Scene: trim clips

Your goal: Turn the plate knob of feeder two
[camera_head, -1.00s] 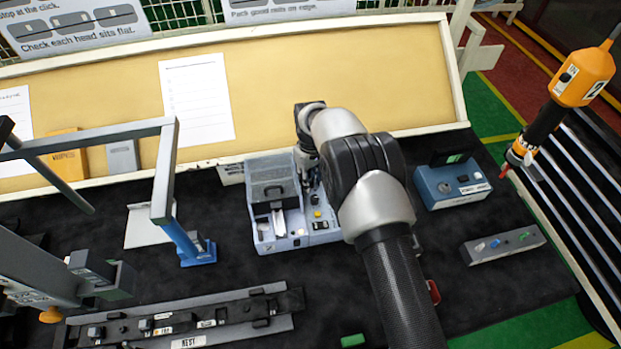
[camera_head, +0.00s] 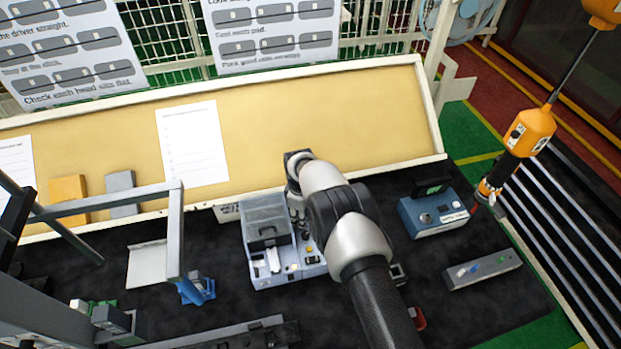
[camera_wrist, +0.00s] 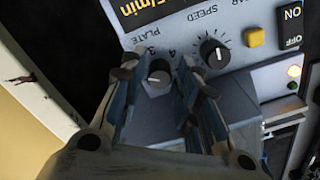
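The feeder (camera_head: 262,268) is a pale blue-grey box with a bin on its left and a small control panel on its right. No feeder number is readable. In the wrist view, the dark plate knob (camera_wrist: 158,74) has a pale pointer line and sits by the lettering PLATE. My gripper (camera_wrist: 157,75) is open, its two fingers on either side of this knob with gaps visible. Whether the fingertips reach the knob's depth cannot be told. A similar speed knob (camera_wrist: 214,52) sits just right of the right finger. In the head view my wrist hides part of the panel.
A yellow button (camera_wrist: 253,38) and an ON/OFF switch (camera_wrist: 291,26) are right of the knobs. A blue device (camera_head: 436,212) and a grey strip box (camera_head: 483,269) stand right of my arm. A grey frame (camera_head: 175,235) stands left of the feeder.

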